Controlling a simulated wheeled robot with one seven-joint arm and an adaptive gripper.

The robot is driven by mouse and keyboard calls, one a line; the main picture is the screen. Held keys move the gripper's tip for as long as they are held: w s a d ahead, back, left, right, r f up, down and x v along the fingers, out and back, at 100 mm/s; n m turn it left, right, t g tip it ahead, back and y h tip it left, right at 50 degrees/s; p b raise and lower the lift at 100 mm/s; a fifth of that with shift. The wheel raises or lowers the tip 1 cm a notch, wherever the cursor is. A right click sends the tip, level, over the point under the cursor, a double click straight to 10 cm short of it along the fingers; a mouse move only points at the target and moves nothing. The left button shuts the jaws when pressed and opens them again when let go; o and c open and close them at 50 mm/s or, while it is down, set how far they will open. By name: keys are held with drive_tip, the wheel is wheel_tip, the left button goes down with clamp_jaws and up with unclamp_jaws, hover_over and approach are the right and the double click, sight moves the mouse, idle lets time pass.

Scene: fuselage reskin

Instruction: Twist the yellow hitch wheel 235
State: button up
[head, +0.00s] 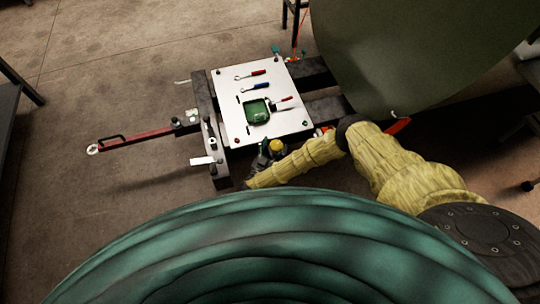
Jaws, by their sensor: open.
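A small round yellow piece (277,146), which looks like the hitch wheel, shows at the near right corner of the trailer frame, just left of my sleeved forearm. My gripper (264,156) is a small dark shape at the end of the tan-yellow sleeve. It is open and right beside the yellow piece. The picture is too small to tell whether its fingers are around the wheel or touching it. The wheel's lower part and its mount are hidden.
A red drawbar (137,139) sticks out left. A large olive curved skin (430,45) stands at upper right. Floor at left is clear.

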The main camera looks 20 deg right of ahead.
sight(273, 150)
drive_tip(key=shift+s+a+f, duration=0.15)
drive_tip(key=shift+s+a, duration=0.3)
drive_tip(key=shift+s, duration=0.05)
drive_tip(key=shift+s+d+r, duration=0.15)
drive_tip(key=shift+r, duration=0.15)
drive_tip(key=shift+v, duration=2.45)
